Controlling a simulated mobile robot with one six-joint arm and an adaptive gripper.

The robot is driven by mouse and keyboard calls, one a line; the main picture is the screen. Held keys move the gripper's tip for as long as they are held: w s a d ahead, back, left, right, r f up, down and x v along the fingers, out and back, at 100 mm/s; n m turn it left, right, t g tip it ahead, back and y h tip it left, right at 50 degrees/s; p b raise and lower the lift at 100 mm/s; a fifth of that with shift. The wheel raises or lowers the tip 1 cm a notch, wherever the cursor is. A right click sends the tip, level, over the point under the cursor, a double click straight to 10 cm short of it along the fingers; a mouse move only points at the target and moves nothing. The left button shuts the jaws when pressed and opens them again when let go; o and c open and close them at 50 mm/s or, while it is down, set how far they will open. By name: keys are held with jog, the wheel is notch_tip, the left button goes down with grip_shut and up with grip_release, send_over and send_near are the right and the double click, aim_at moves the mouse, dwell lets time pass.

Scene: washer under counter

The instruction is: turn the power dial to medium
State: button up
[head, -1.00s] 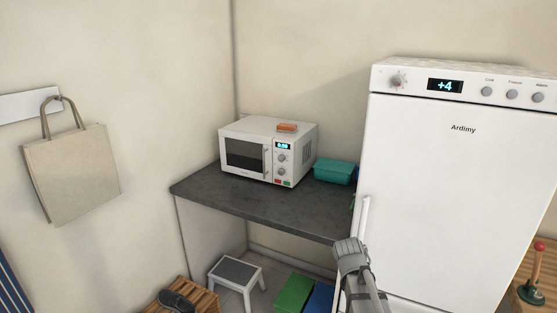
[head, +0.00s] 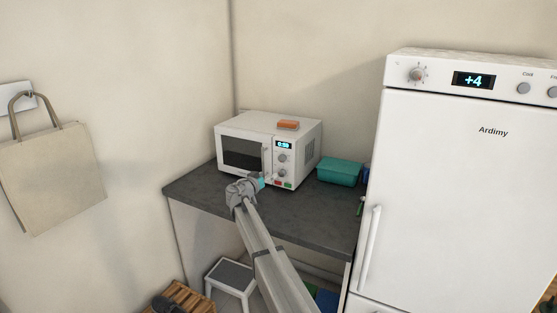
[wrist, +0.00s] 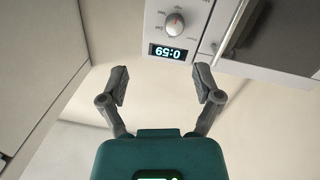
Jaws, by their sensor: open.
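The white microwave (head: 243,148) stands on the dark counter with its door shut. Its control panel has a lit display, an upper dial (head: 282,158) and a lower dial (head: 281,172). My gripper (wrist: 160,73) is open and empty, fingers spread, apart from the panel. In the head view it is in front of the microwave.
An orange block (head: 288,125) lies on the microwave. A teal container (head: 339,171) stands right of it on the counter (head: 320,222). The tall white fridge (head: 455,190) stands at the right. A step stool (head: 231,275) is below the counter. The microwave door handle is close to the panel.

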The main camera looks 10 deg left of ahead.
aim_at(281, 159)
jog(key=shift+w+a+r+t, duration=0.15)
jog(key=shift+w+a+r, duration=0.1)
jog(key=shift+a, duration=0.3)
jog(key=shift+w+a+r+t, duration=0.15)
jog(key=shift+w+a, duration=0.05)
jog(key=shift+a, duration=0.3)
jog(key=shift+w, duration=0.1)
jog(key=shift+x, duration=6.8)
jog(key=shift+a+f, duration=0.1)
jog(key=shift+f, duration=0.05)
grip_shut()
